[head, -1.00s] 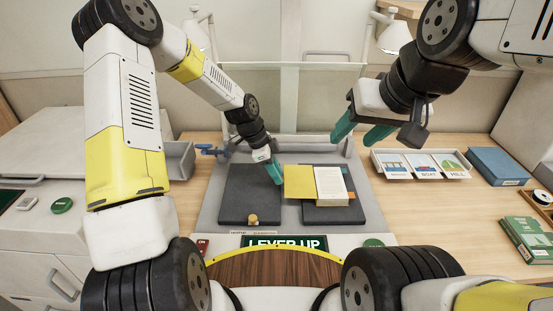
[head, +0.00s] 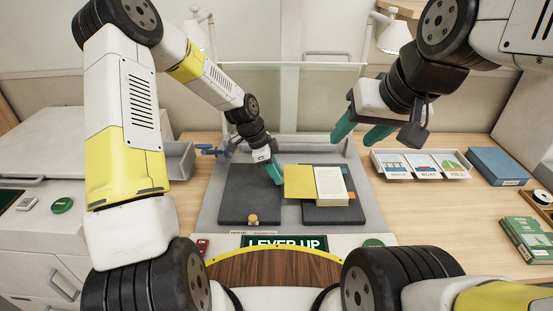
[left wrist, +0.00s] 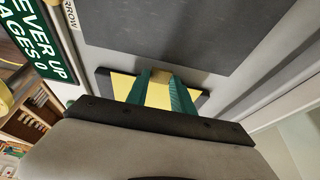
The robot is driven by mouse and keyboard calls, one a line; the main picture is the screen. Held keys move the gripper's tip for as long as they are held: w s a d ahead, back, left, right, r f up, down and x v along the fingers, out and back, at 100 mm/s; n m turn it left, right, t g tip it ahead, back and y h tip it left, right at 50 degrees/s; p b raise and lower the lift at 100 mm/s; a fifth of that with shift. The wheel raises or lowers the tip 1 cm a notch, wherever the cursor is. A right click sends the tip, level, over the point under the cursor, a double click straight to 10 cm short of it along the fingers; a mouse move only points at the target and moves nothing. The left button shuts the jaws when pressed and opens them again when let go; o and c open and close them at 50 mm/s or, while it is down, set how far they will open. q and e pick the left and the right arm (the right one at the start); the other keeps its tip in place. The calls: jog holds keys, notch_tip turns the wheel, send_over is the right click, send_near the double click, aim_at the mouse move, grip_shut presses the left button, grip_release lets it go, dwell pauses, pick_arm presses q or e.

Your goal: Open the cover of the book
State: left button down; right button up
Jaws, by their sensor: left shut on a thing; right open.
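The book lies on the right half of the dark cradle in the head view. Its text page (head: 331,184) faces up, and its yellow cover (head: 298,183) lies spread out to the left of the page. My left gripper (head: 274,171) is at the left edge of the cover, its teal fingers pointing down. In the left wrist view, the teal fingers (left wrist: 160,90) are shut with a yellow surface (left wrist: 125,84) around them and a tan piece between the tips; the exact contact is partly hidden. My right gripper (head: 362,130) is open and empty, raised behind and right of the book.
A green "LEVER UP" sign (head: 286,242) is in front. A picture-card tray (head: 421,164), blue book (head: 499,166) and green books (head: 528,240) lie to the right. A clear panel (head: 322,95) stands behind.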

aim_at(289, 180)
pick_arm(q)
jog(key=shift+r, duration=0.15)
jog(key=shift+d+r+y, duration=0.4)
jog(key=shift+r+y, duration=0.3)
jog(key=shift+r, duration=0.05)
jog(key=d+r+y, duration=0.1)
jog(key=r+y, duration=0.1)
jog(key=d+r+y, duration=0.2)
jog(key=shift+d+r+y, duration=0.25)
jog(key=shift+y, duration=0.15)
jog(key=d+r+y, duration=0.2)
jog(key=shift+d, duration=0.4)
dwell(0.6)
